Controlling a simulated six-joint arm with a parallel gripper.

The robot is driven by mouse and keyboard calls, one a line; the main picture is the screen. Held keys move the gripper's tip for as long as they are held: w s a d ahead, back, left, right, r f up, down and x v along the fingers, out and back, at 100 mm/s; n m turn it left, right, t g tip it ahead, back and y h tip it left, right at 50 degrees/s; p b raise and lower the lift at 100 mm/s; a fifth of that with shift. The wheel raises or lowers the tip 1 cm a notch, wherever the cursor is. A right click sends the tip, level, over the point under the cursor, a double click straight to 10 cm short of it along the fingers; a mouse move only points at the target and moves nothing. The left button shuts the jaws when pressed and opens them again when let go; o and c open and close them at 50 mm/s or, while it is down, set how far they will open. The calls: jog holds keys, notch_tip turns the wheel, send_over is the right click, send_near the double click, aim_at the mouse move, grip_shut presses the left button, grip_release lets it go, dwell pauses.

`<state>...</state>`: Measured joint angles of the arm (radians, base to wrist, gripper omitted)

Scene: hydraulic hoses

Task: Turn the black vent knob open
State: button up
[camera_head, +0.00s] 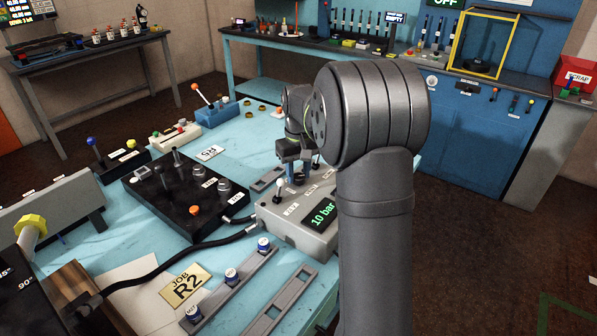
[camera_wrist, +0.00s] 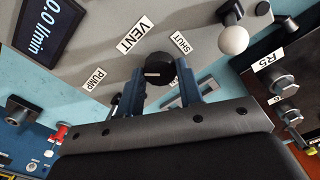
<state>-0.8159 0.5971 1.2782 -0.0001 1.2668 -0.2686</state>
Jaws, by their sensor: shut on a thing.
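The black vent knob (camera_wrist: 158,66) is in the middle of the wrist view, on a grey panel. It sits between the VENT label (camera_wrist: 135,35) and the SHUT label (camera_wrist: 181,43). My gripper (camera_wrist: 161,74) has one blue finger on each side of the knob and is shut on it. A pale mark shows on the knob's face. In the head view my gripper (camera_head: 293,172) is low over the grey control box (camera_head: 320,232). There my gripper hides the knob.
A white ball-topped lever (camera_wrist: 233,39) stands right of the knob. A display (camera_wrist: 47,32) reads 0.0 l/min. A black manifold (camera_head: 177,190) and a black hose (camera_head: 180,251) lie left of the box.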

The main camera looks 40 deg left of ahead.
aim_at(299, 176)
jog(key=m, duration=0.4)
jog(key=shift+m, duration=0.3)
jog(key=m, duration=0.4)
jog(key=shift+m, duration=0.3)
jog(key=o, duration=1)
jog(key=shift+c, duration=0.2)
notch_tip(299, 176, up, 18)
jog(key=shift+f, duration=0.25)
